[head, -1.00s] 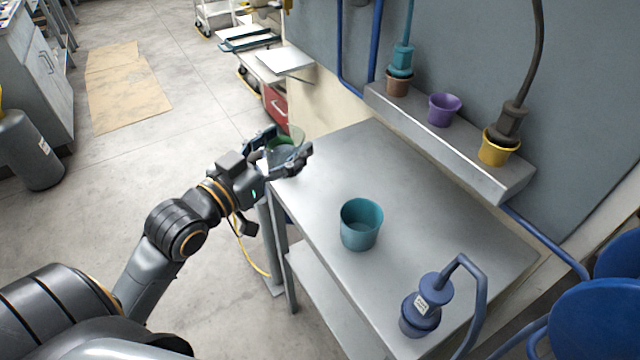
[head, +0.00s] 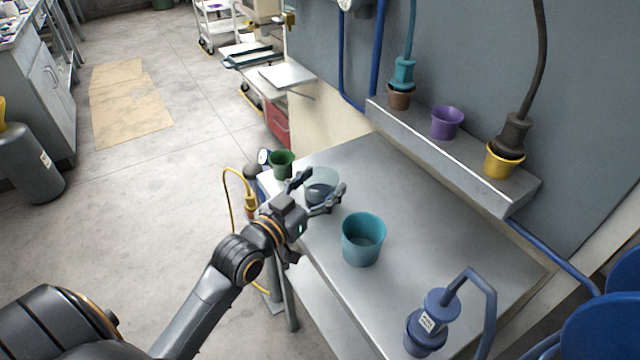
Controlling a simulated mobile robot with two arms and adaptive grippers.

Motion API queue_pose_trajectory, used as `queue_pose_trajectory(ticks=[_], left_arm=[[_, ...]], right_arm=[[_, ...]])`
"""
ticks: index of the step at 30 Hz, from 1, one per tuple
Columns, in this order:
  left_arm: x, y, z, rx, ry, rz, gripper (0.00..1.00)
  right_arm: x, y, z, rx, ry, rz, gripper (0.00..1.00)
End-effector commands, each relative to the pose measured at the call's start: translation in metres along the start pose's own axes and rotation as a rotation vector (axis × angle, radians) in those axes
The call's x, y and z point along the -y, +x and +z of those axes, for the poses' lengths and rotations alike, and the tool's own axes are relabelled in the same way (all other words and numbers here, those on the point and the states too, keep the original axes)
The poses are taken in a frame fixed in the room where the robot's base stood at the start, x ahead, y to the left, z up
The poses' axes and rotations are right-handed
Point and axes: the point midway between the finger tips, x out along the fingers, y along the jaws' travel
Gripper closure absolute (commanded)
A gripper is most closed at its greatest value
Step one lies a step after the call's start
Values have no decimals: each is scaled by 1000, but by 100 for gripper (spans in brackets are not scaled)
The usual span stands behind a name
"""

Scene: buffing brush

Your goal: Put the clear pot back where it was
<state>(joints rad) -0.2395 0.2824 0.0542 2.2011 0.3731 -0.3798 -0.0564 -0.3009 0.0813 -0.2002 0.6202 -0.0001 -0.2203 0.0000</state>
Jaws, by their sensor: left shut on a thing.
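The clear pot (head: 321,179) is between the fingers of my left gripper (head: 322,187), which is shut on it. The pot looks upright, over the left far part of the metal table (head: 420,212). I cannot tell whether its base touches the tabletop. My gripper's fingers hide part of its near side. A green pot (head: 282,164) stands at the table's far left corner, just left of the clear pot. A teal pot (head: 363,241) stands nearer on the table, to the right of my gripper. My right gripper is out of view.
A blue brush-like tool (head: 427,322) stands at the table's near edge. The raised ledge (head: 460,165) along the wall holds a brown pot (head: 400,97), a purple pot (head: 446,122) and a yellow pot (head: 503,161). The tabletop between teal pot and ledge is clear.

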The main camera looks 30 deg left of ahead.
Motion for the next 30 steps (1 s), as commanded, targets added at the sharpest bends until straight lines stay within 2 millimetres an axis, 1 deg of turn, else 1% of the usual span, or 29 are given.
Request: queue_pose_trajectory(ticks=[5, 6, 8, 9, 18, 21, 23, 26, 30], left_arm=[[0, 0, 2, 0, 0, 0, 62], [0, 0, 2, 0, 0, 0, 32], [0, 0, 2, 0, 0, 0, 20], [0, 0, 2, 0, 0, 0, 11], [0, 0, 2, 0, 0, 0, 11], [0, 0, -2, -1, 0, 0, 11], [0, -5, 1, 2, 0, -1, 11], [0, -19, 2, 4, 1, 0, 11], [0, -48, 3, 6, 1, 0, 11]], right_arm=[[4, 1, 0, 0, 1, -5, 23], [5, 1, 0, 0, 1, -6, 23], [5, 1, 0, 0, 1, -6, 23], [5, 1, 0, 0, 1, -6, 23], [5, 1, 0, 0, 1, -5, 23], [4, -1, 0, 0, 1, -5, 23], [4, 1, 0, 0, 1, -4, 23], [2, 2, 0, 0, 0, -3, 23], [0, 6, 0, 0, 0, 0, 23]])
